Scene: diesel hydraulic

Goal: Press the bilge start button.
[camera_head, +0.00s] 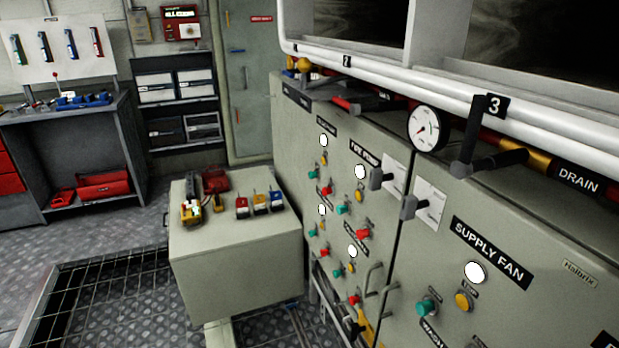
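The grey control cabinet (290,140) fills the right half of the view, slanting away from me. Its front carries several groups of white lamps with green, yellow and red buttons. One group is labelled FIRE PUMP (364,153). A nearer one is labelled SUPPLY FAN (488,250), with a green button (427,306) and a yellow button (463,300). The far label (327,127) and the lower label (355,238) are too small to read, so I cannot tell which group is bilge. A label at the bottom edge is cut off. Neither of my grippers is in view.
A grey box (235,245) with small coloured tools on top stands left of the cabinet. White pipes (400,65) and a round gauge (424,129) run above it. Two dark handles (383,178) stick out from its front. A workbench (60,120) and floor grating (100,290) lie left.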

